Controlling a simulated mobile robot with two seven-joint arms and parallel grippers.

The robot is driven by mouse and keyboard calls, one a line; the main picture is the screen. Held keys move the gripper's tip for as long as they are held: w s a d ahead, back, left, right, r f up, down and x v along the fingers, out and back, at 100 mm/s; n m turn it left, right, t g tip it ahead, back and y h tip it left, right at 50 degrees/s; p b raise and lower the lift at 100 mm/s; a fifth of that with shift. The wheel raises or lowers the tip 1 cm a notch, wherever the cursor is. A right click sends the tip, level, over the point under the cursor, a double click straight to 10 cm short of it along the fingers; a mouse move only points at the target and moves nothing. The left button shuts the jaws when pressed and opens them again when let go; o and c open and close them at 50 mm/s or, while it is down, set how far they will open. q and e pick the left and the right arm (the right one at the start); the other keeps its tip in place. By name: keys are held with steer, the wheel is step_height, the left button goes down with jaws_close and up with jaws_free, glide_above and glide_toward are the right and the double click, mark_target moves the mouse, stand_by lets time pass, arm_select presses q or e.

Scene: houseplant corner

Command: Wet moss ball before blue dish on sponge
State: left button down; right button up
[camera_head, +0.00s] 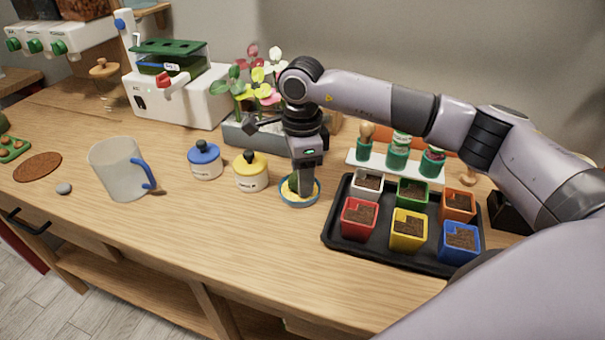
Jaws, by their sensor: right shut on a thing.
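The blue dish (300,204) stands on the wooden counter near the middle, with a yellow sponge (287,187) in it. My right gripper (304,192) points straight down into the dish, its tips low at the sponge. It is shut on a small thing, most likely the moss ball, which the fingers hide. I see no moss ball elsewhere. I cannot tell whether the held thing touches the sponge. My left gripper is not in view.
A yellow-lidded jar (251,172) and a blue-lidded jar (205,162) stand left of the dish. A black tray (337,243) with several coloured pots is close on the right. A planter (241,134) stands behind. The counter in front is clear. A mug (117,170) stands farther left.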

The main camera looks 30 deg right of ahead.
stand_by(0.4)
steer(key=shift+r+p, duration=2.25)
steer(key=shift+r, duration=1.25)
